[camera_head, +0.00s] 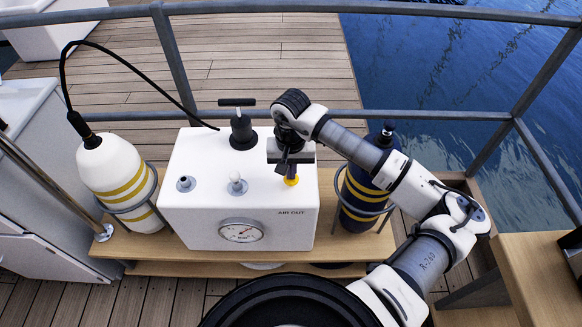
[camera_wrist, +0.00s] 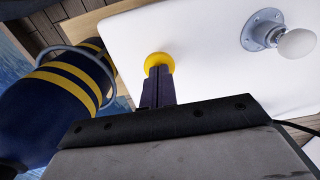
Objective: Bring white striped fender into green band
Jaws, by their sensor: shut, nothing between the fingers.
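The white fender (camera_head: 118,180) with yellow stripes stands upright in a ring holder left of the white box (camera_head: 180,220). A black hose (camera_head: 65,70) leads from its top to behind the box. A round gauge (camera_head: 242,232) is on the box's front; its needle shows, but its coloured bands are too small to read. My gripper (camera_head: 288,168) is shut and empty over the yellow knob (camera_head: 291,180) near the "AIR OUT" label. In the wrist view the shut fingertips (camera_wrist: 158,72) overlap the yellow knob (camera_wrist: 160,60); contact is unclear.
A navy striped fender (camera_head: 365,190) stands right of the box, close to my arm. A black T-handle pump (camera_head: 241,130) and a white knob (camera_head: 236,184) are on the box top. A metal railing (camera_head: 420,114) runs behind, with water beyond at right.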

